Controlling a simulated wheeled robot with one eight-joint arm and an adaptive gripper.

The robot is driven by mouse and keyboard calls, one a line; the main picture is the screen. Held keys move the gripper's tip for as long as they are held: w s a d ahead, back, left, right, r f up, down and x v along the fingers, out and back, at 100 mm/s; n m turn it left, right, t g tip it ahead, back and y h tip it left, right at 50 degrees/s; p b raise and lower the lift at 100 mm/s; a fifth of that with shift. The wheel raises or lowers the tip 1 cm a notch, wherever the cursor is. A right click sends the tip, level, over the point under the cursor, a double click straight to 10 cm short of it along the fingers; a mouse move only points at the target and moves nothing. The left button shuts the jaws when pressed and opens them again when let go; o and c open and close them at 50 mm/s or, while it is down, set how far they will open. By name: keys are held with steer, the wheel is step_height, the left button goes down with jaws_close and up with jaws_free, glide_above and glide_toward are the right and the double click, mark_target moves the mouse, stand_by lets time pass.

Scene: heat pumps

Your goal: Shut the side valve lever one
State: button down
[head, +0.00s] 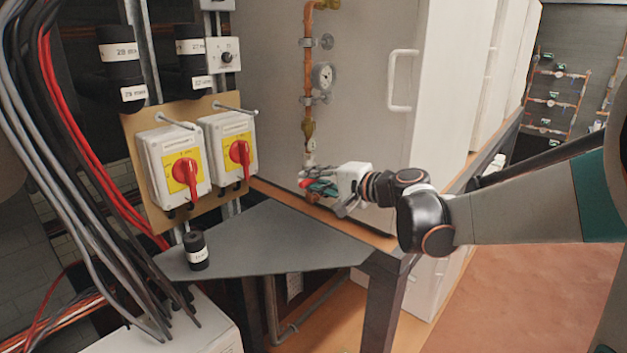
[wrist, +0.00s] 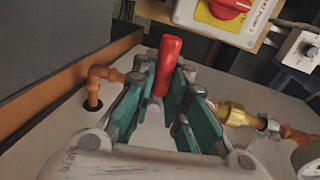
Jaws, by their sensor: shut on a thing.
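The side valve lever (wrist: 167,64) is red and stands between the teal fingers of my gripper (wrist: 163,82) in the wrist view. My gripper is shut on it. In the head view, a small red part of the lever (head: 304,183) shows at the tips of my gripper (head: 316,187), low on the side of the pale cabinet. The valve body is mostly hidden behind the fingers. A brass fitting (wrist: 234,114) and copper pipe join it on the right in the wrist view. The lever's exact angle to the pipe is hard to tell.
Two switch boxes with red handles, one left (head: 182,170) and one right (head: 238,149), are mounted left of my gripper. A pressure gauge (head: 323,76) sits on the vertical pipe above. A grey shelf (head: 275,240) lies below, and a white cabinet handle (head: 392,80) stands out above right.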

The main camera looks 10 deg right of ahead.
stand_by(0.6)
steer(key=c, duration=1.6)
jaws_free()
steer(key=shift+d, duration=0.15)
steer(key=v, duration=0.7)
steer(key=shift+s, duration=0.3)
steer(key=shift+r, duration=0.1)
steer(key=c, duration=0.3)
